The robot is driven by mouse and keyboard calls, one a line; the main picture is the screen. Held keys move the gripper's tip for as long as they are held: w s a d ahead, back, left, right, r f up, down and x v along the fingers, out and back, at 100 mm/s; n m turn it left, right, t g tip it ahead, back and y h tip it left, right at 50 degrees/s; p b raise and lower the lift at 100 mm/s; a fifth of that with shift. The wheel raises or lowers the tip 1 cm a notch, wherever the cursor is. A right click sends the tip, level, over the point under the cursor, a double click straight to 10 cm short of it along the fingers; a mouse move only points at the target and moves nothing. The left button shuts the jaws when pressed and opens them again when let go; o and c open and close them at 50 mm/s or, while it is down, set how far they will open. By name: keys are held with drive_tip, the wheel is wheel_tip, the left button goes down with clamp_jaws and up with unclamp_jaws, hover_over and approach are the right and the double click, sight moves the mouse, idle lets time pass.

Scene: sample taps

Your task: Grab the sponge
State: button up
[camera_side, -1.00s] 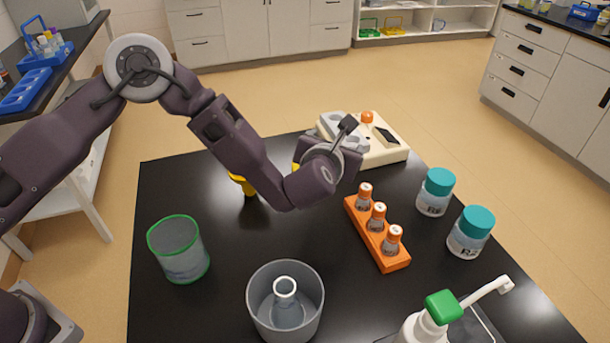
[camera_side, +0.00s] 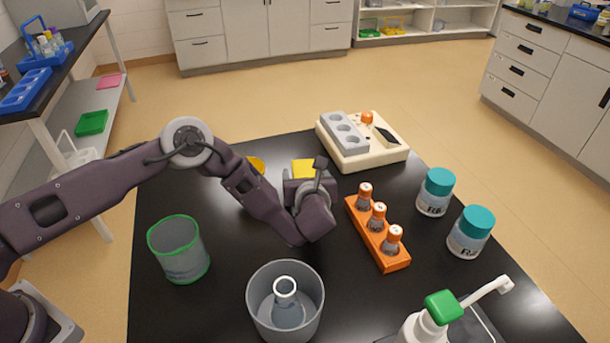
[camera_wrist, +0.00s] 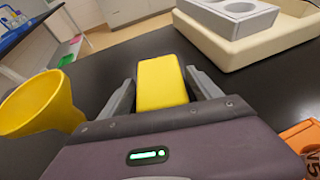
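The yellow sponge (camera_side: 303,168) shows just beyond my gripper in the side view, on the far part of the black table. In the wrist view the sponge (camera_wrist: 162,82) is a rounded yellow block straight ahead, between my two grey fingers. My gripper (camera_wrist: 161,92) is open, with one finger on each side of the sponge and narrow dark gaps showing beside it. In the side view my wrist hides most of the fingers and the sponge's near part.
A yellow funnel (camera_wrist: 40,105) stands close to my left finger. A cream device with a grey block (camera_side: 362,145) is behind right. An orange vial rack (camera_side: 378,235) is to the right. A green-rimmed beaker (camera_side: 180,250) and a grey container with a flask (camera_side: 262,310) stand nearer.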

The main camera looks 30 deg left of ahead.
drive_tip(key=c, duration=1.1)
